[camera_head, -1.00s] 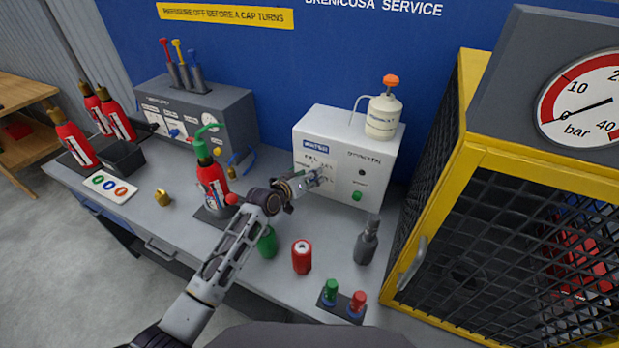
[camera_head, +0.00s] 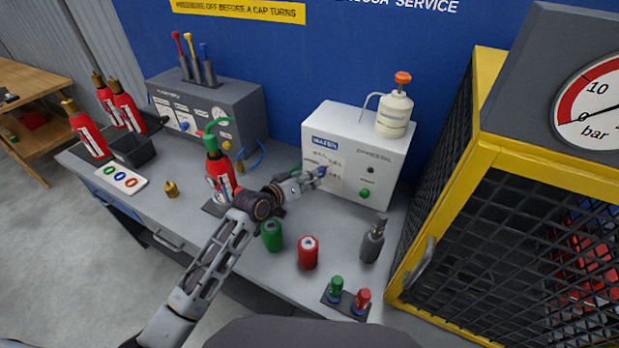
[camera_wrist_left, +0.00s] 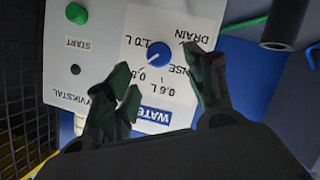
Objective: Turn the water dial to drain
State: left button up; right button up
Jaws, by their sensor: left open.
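The blue water dial (camera_wrist_left: 159,53) sits on the front panel of the white water unit (camera_head: 345,143), among labels that include DRAIN, RINSE and 1.0 L. The wrist view shows this panel upside down. In the head view my left gripper (camera_head: 312,178) is at the panel's left part, close to the dial (camera_head: 321,172). My right gripper is not in view.
A green START button (camera_wrist_left: 77,13) is beside the dial. A cream bottle (camera_head: 394,114) stands on the unit. A red extinguisher (camera_head: 219,176) stands left of my arm. Green (camera_head: 272,236) and red (camera_head: 308,252) cylinders are in front. A yellow-framed cage (camera_head: 455,180) bounds the right.

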pick_arm(q)
jog(key=shift+s+a, duration=0.2)
jog(key=shift+s, duration=0.05)
jog(key=shift+d, duration=0.2)
dwell(0.3)
